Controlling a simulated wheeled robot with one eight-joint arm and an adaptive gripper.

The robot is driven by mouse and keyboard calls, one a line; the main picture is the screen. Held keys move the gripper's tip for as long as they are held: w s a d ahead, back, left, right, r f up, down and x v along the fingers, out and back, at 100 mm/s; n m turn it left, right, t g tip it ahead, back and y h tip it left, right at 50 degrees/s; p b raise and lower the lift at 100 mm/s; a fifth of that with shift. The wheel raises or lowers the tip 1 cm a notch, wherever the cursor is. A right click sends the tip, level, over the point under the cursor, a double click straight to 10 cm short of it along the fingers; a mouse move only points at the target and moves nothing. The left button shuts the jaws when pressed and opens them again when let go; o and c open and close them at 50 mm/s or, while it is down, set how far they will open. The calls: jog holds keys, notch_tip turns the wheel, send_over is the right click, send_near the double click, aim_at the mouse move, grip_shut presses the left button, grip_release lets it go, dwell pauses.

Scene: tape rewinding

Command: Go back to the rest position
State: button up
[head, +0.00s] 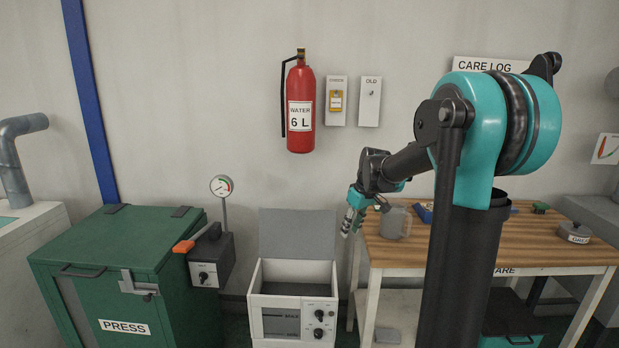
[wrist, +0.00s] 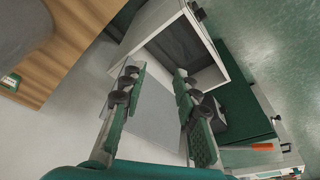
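My gripper (head: 352,222) hangs at the end of my arm, left of the wooden table and above the white open-topped box with a grey raised lid. In the wrist view my gripper (wrist: 158,108) shows two fingers spread apart with nothing between them. Beyond the fingers, the grey lid (wrist: 158,122) and the white box (wrist: 205,70) show, apart from the fingertips. My arm is bent, with its forearm reaching left and down from the teal joint.
A wooden table (head: 510,245) stands right, with a grey jar (head: 396,222) at its left end near my wrist. A green press (head: 105,250) and a gauge box (head: 210,262) stand left. A red extinguisher (head: 301,105) hangs on the wall behind.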

jog(key=s+d+f+m, duration=0.2)
jog(key=s+f, duration=0.2)
jog(key=s, duration=0.5)
jog(key=s+d+f+m+t+h, duration=0.1)
jog(key=s+d+f+m, duration=0.1)
jog(key=s+f, duration=0.3)
jog(key=s+d+f+m+t+h, duration=0.1)
jog(key=s+d+f+m, duration=0.1)
jog(key=s, duration=1.1)
notch_tip(320, 180, down, 2)
jog(key=shift+s+d+f+m, duration=0.2)
jog(key=shift+s+d+m, duration=0.2)
jog(key=shift+m, duration=0.2)
